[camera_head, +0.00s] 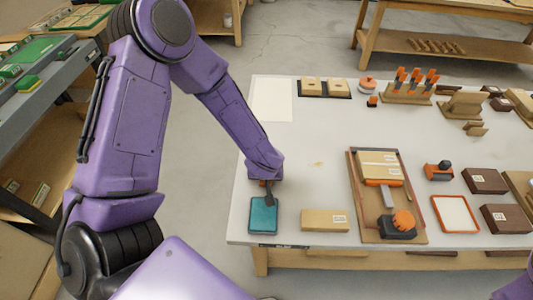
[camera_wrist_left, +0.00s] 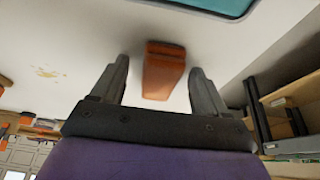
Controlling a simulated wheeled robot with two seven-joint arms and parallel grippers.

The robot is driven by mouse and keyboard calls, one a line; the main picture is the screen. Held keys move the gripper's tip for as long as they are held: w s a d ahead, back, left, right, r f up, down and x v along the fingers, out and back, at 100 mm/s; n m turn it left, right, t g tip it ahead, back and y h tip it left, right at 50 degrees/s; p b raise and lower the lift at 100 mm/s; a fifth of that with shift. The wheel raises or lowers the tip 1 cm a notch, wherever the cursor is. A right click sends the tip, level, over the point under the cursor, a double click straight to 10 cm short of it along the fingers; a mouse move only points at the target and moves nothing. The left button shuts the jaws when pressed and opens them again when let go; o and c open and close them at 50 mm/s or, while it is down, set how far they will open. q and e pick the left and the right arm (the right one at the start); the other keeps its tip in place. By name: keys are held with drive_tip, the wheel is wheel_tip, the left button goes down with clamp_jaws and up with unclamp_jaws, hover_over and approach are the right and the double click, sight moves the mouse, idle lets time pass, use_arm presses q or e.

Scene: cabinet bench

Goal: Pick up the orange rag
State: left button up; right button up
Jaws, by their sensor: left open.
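The orange rag (camera_wrist_left: 163,72) shows in the left wrist view as a small folded orange-brown block on the white tabletop. It lies between the two spread fingers of my left gripper (camera_wrist_left: 158,68), with a visible gap on each side. In the head view my left gripper (camera_head: 269,193) points down at the table's left end, beside the teal tray. Only a sliver of the orange rag (camera_head: 262,183) shows there; the gripper and forearm hide the rest. My right gripper is not in view.
A teal-topped tray (camera_head: 263,214) lies just in front of the left gripper. A cardboard-coloured box (camera_head: 325,220) and a wooden tray (camera_head: 366,226) with tools stand to its right. A white sheet (camera_head: 271,99) lies behind. The tabletop between is mostly clear.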

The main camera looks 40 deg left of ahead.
use_arm(q)
drive_tip(key=shift+s, duration=0.1)
drive_tip(key=c, duration=1.1)
drive_tip(key=shift+r, duration=0.15)
drive_tip(key=shift+r, duration=0.35)
wheel_tip(320, 180, up, 3)
drive_tip(key=shift+d+r+p, duration=0.15)
drive_tip(key=shift+p, duration=0.5)
drive_tip(key=s+d+r+p, duration=0.1)
drive_tip(key=s+d+r, duration=0.5)
drive_tip(key=d+r, duration=0.3)
drive_tip(key=d, duration=0.3)
drive_tip(key=shift+d, duration=0.2)
drive_tip(key=shift+o, duration=0.4)
drive_tip(key=shift+w+f, duration=0.1)
